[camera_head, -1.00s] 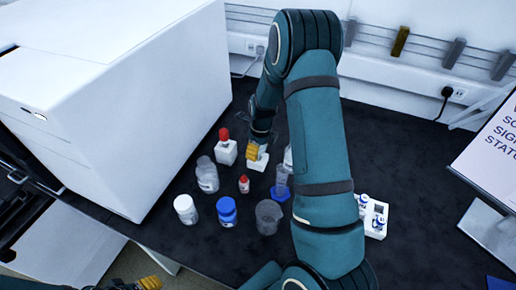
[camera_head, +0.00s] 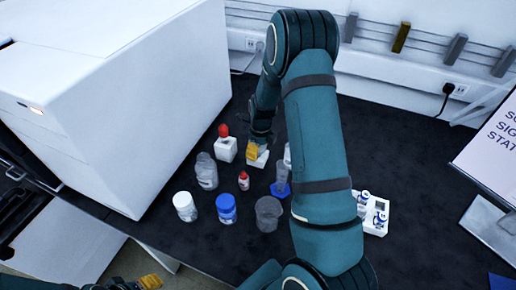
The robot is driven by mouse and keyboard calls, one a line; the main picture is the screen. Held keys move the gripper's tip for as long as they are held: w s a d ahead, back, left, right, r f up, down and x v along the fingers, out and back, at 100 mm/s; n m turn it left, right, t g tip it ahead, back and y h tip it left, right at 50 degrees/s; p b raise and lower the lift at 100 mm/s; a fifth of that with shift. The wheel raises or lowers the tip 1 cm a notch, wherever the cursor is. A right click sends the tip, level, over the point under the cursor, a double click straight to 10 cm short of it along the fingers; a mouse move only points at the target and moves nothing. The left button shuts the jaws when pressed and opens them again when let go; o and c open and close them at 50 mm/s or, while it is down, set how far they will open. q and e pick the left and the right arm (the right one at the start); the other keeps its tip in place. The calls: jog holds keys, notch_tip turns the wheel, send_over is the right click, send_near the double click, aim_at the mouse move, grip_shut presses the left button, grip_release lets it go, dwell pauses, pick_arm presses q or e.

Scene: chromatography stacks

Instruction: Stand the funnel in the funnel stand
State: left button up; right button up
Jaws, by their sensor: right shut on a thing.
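My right gripper (camera_head: 252,152), with yellow fingertips, points down over a small white block (camera_head: 261,161), which looks like the funnel stand. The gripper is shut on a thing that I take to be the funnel. Its shape is hidden by the fingers and too small to make out. I cannot tell whether it sits in the block or is held just above it. My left gripper (camera_head: 150,283) shows only in part at the bottom left edge, away from the block. Its opening cannot be made out.
Several vessels crowd nearby: a clear bottle (camera_head: 206,172), a small red-capped bottle (camera_head: 243,181), a blue-lidded jar (camera_head: 226,209), a beaker (camera_head: 268,213). A large white instrument (camera_head: 120,110) fills the left.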

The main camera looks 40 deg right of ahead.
jog(key=shift+f, duration=0.45)
jog(key=o, duration=1.2)
jog(key=shift+r, duration=0.15)
jog(key=shift+r+p, duration=1.1)
jog(key=shift+r, duration=0.2)
jog(key=shift+r+p, duration=1.9)
jog(key=shift+r, duration=0.2)
